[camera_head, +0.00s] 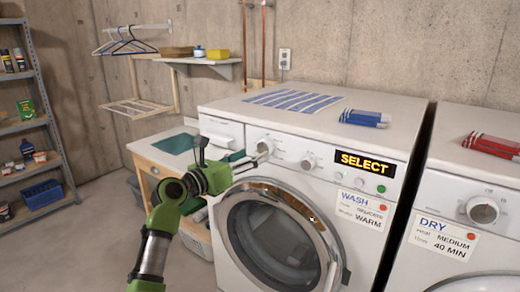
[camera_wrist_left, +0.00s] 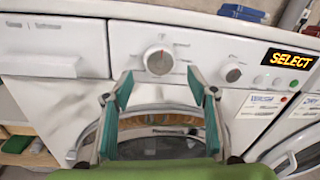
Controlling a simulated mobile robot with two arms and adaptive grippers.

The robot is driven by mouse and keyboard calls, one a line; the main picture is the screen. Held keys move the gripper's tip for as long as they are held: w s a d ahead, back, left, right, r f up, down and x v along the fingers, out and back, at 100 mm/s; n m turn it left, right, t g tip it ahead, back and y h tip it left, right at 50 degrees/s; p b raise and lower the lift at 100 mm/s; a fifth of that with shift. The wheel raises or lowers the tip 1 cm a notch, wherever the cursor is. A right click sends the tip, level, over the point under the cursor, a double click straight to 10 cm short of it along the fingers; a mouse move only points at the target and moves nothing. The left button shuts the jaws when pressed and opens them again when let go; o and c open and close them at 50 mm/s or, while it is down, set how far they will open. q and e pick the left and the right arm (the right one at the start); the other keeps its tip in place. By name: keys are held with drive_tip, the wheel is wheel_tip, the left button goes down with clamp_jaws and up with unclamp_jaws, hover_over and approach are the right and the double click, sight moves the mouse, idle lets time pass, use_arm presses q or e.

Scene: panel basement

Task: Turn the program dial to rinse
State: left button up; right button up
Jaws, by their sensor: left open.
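The washer (camera_head: 230,190) has a round program dial (camera_head: 265,147) at the left of its panel. The display (camera_head: 365,163) reads SELECT in yellow. My left gripper (camera_head: 262,158) is at the panel by the dial. In the wrist view the open fingers (camera_wrist_left: 160,82) stand either side of and just below the dial, with nothing between them; contact cannot be told. My right gripper is not in view.
A WASH card (camera_head: 362,207) reads delicate, warm. A dryer (camera_head: 440,195) with its own dial (camera_head: 482,210) stands at the right. Blue cloths (camera_head: 363,118) and a striped mat (camera_head: 293,101) lie on the washer top. A small wooden table (camera_head: 155,158) stands left.

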sight(263, 151)
use_arm(q)
drive_tip(key=shift+x, duration=2.4)
drive_tip(key=c, duration=1.1)
